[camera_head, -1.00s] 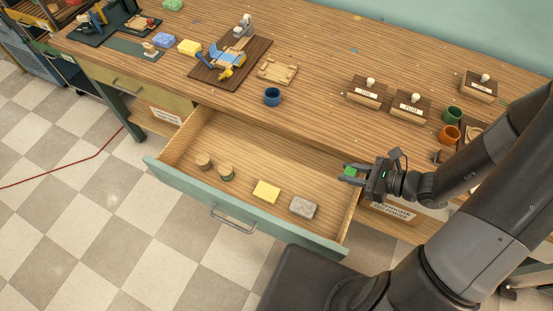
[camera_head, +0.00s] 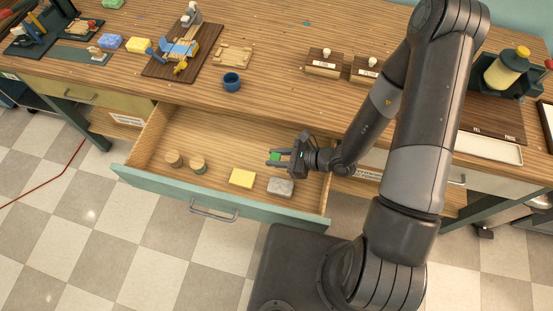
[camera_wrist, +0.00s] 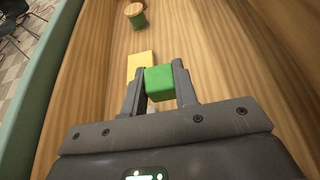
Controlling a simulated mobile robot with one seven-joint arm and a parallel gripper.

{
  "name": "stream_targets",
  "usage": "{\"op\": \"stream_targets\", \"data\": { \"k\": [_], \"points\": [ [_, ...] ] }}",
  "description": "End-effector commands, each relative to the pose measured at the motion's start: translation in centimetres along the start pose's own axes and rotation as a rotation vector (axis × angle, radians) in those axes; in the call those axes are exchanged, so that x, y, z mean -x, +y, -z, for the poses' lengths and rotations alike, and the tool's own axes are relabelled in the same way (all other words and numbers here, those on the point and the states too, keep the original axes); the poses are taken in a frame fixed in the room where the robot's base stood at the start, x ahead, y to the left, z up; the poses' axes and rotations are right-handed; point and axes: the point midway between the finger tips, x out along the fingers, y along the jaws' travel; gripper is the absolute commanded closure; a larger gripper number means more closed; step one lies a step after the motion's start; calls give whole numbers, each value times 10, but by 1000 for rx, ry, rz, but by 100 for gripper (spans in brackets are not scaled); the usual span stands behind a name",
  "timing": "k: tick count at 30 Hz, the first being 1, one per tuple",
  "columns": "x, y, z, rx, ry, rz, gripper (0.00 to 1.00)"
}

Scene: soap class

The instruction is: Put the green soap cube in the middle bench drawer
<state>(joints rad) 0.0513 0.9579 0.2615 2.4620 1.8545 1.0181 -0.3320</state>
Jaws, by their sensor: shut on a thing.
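The green soap cube (camera_head: 275,156) is between the fingertips of my gripper (camera_head: 279,158). In the wrist view the cube (camera_wrist: 160,83) is clamped by both fingers of my gripper (camera_wrist: 160,84). The middle bench drawer (camera_head: 290,216) is pulled open, with a teal front and a wooden inside. My gripper and the cube are over the right part of the open drawer. How high the cube is above the drawer floor is hard to tell.
A blue cup (camera_head: 232,82) stands on the bench above. The drawer's back middle is bare.

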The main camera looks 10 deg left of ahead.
Motion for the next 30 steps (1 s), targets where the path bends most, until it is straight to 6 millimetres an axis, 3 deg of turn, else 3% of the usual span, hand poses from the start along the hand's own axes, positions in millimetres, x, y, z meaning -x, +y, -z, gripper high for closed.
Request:
{"op": "stream_targets", "data": {
  "k": [6,30],
  "points": [
    [-8,0,18,-1,0,0,95],
    [-13,-1,34,-1,6,1,95]
  ]
}}
